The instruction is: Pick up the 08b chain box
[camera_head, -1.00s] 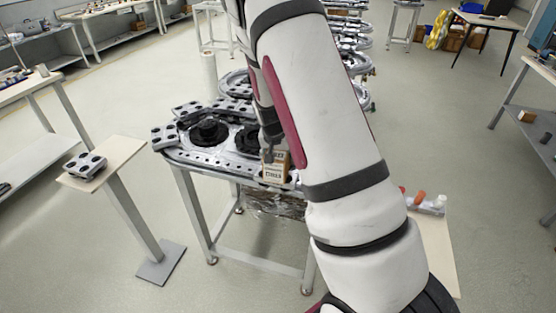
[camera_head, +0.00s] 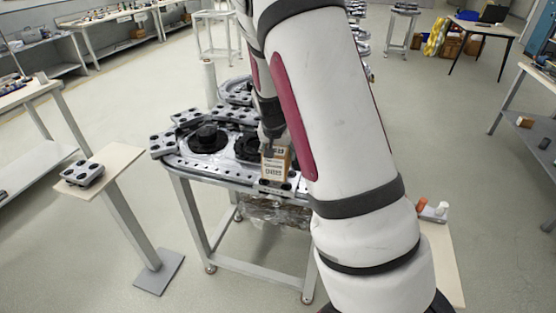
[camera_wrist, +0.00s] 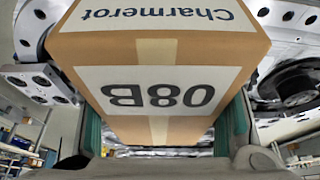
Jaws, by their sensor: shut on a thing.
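The 08b chain box (camera_wrist: 158,88) is a brown cardboard box with white labels reading "08B" and "Charmerot", upside down in the wrist view. It fills the middle of that view, between the two green-padded fingers of my gripper (camera_wrist: 165,128). My gripper is shut on the box, one finger along each side. In the head view the box (camera_head: 275,165) is small, at the near right edge of the ring track table (camera_head: 225,172). My gripper (camera_head: 270,143) is partly hidden behind my arm there. I cannot tell whether the box's underside touches the table.
Black round sprockets (camera_head: 208,138) and grey track plates lie on the table left of the box. A small stand (camera_head: 118,160) with a grey part (camera_head: 80,174) is at the left. A side shelf (camera_head: 442,260) with small bottles is at the right. Open floor surrounds the table.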

